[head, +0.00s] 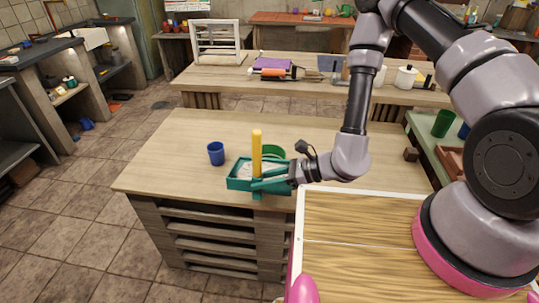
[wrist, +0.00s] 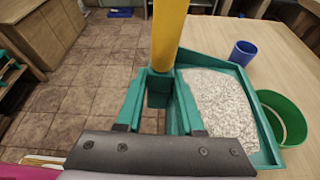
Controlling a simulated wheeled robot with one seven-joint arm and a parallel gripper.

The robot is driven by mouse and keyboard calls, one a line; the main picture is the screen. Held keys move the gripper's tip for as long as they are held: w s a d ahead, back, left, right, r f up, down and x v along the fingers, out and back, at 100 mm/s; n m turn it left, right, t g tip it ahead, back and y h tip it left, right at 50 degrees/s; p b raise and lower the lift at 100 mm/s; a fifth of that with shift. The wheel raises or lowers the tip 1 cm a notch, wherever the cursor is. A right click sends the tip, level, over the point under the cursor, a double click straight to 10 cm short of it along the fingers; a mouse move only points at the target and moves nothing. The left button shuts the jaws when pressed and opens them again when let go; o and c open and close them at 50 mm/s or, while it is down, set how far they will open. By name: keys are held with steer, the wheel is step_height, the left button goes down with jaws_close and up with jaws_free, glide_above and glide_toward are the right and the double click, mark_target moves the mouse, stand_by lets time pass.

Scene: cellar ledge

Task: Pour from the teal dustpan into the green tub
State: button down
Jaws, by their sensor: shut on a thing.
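The teal dustpan (head: 240,184) has an upright yellow handle (head: 257,150) and holds pale speckled granules, which show well in the wrist view (wrist: 218,102). My gripper (head: 268,183) is shut on the dustpan at the base of the handle. The pan looks about level, near the front edge of the wooden counter. The green tub (head: 272,152) stands on the counter just behind the pan, partly hidden by it. In the wrist view the tub (wrist: 290,118) is right of the pan, its visible inside looking empty. I cannot tell how high the pan is.
A blue cup (head: 216,153) stands on the counter, left of the tub. A rear bench (head: 225,79) holds tools and a white rack (head: 215,42).

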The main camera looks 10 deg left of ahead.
steer(key=shift+w+r+m+g, duration=0.4)
steer(key=shift+w+r, duration=0.45)
steer(key=shift+r, duration=0.25)
stand_by(2.4)
steer(key=shift+w+r+m+g, duration=0.15)
steer(key=shift+w+r+m, duration=0.15)
steer(key=shift+w+r, duration=0.35)
steer(key=shift+w+r+m+g, duration=0.15)
steer(key=shift+w+r+m, duration=0.15)
steer(key=shift+w, duration=0.5)
stand_by(2.0)
steer(key=s+f+n+t, duration=0.1)
steer(key=s+f+n, duration=0.1)
steer(key=s+f, duration=0.4)
steer(key=shift+n+t, duration=0.3)
steer(key=shift+t, duration=0.1)
